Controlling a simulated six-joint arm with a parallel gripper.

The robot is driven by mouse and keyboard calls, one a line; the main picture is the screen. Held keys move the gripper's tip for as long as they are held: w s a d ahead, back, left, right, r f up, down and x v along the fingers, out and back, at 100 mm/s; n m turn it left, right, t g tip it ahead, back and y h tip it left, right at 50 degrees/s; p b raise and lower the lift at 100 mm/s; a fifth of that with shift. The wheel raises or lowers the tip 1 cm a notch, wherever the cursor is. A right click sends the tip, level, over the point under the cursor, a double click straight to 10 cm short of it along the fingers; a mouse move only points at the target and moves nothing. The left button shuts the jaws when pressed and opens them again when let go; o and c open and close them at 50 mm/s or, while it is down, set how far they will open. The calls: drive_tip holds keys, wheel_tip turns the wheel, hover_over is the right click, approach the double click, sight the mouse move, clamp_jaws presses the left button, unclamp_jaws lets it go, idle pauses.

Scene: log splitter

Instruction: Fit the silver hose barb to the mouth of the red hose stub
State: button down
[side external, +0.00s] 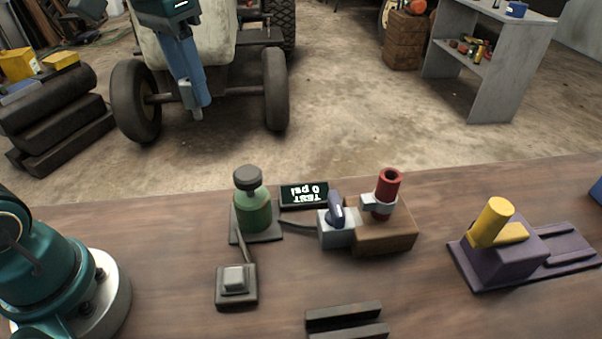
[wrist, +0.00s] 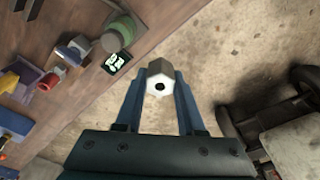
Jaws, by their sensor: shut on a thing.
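My gripper (side external: 196,103) is high at the upper left of the side external view, beyond the bench's far edge and well away from the red hose stub. In the wrist view my gripper (wrist: 159,76) is shut on the silver hose barb (wrist: 153,75), a hexagonal piece with a dark hole facing the camera. In the side external view the barb is small and mostly hidden by the fingers. The red hose stub (side external: 388,187) stands upright in a grey clamp on a brown block, its open mouth facing up. The stub also shows in the wrist view (wrist: 48,80).
A grey valve with a purple lever (side external: 336,208) adjoins the brown block (side external: 386,240). A green pump (side external: 251,210), a "0 psi" display (side external: 304,194), a purple fixture with a yellow handle (side external: 493,222) and dark rails (side external: 345,320) stand on the bench. The air around my gripper looks clear.

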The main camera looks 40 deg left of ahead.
drive_tip(key=m, duration=0.3)
drive_tip(key=shift+w+d+r+m, duration=0.1)
drive_tip(key=shift+w+r+m, duration=0.05)
drive_tip(key=shift+m, duration=0.15)
drive_tip(key=shift+w+d+m+h, duration=0.15)
drive_tip(key=shift+d+m+h, duration=0.15)
drive_tip(key=shift+m, duration=0.6)
drive_tip(key=s+d+f+m+g, duration=0.1)
drive_tip(key=d+f+m, duration=0.2)
drive_tip(key=d+m, duration=0.7)
drive_tip(key=s+d+f+m+g, duration=0.1)
drive_tip(key=d+f+m, duration=0.2)
drive_tip(key=d+m, duration=0.6)
drive_tip(key=shift+d+m, duration=0.35)
drive_tip(key=shift+m, duration=0.85)
drive_tip(key=shift+s+d+f, duration=0.8)
drive_tip(key=shift+d+f, duration=0.95)
drive_tip(key=shift+s+d+f, duration=0.8)
drive_tip(key=shift+d+f, duration=1)
drive_tip(key=shift+s+d+f, duration=0.8)
drive_tip(key=shift+d+f, duration=0.95)
